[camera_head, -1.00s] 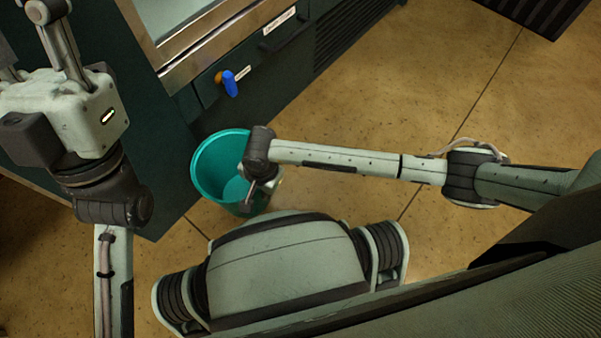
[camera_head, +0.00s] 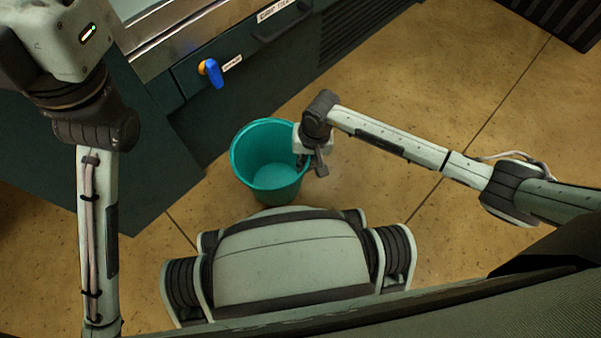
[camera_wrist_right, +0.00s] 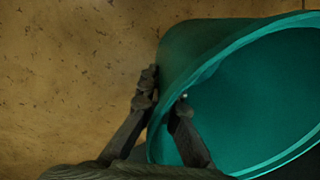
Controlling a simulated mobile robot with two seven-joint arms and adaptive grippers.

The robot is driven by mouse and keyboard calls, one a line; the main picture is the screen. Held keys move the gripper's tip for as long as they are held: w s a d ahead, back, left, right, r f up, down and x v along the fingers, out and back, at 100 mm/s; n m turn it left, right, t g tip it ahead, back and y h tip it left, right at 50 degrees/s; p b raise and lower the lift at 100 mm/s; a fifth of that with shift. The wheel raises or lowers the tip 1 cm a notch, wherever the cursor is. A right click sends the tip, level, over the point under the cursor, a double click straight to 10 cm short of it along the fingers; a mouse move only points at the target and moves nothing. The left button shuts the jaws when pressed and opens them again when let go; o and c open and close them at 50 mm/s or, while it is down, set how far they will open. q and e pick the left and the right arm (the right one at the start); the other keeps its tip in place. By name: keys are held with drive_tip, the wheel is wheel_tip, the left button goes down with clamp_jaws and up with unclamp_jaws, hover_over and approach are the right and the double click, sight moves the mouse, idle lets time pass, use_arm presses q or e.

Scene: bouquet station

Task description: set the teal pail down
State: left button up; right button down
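The teal pail (camera_head: 263,175) is upright and looks empty, low over or on the floor in front of the dark green bench; its contact with the floor is hard to see. My right gripper (camera_head: 312,165) is at the pail's right rim, pointing down. In the right wrist view the pail (camera_wrist_right: 195,48) fills the right side. There the right gripper (camera_wrist_right: 165,93) has one finger outside the wall and one inside, with a visible gap between them around the rim. My left gripper is out of view; only its arm shows at the left.
The dark green bench (camera_head: 165,115) with a metal edge stands behind and left of the pail, with a blue-handled valve (camera_head: 213,73) on its front. A dark slatted box (camera_head: 560,18) is at the top right. Tan floor (camera_head: 440,100) is clear to the right.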

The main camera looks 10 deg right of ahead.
drive_tip(key=shift+f+b, duration=0.65)
drive_tip(key=shift+f, duration=1.35)
drive_tip(key=c, duration=1.7)
unclamp_jaws()
drive_tip(key=shift+f, duration=0.15)
drive_tip(key=r+p, duration=0.1)
drive_tip(key=r, duration=0.3)
drive_tip(key=d+r+p, duration=0.1)
drive_tip(key=r, duration=0.3)
drive_tip(key=r+p, duration=0.2)
drive_tip(key=r, duration=0.2)
drive_tip(key=shift+s+d+r, duration=0.1)
drive_tip(key=shift+d, duration=0.15)
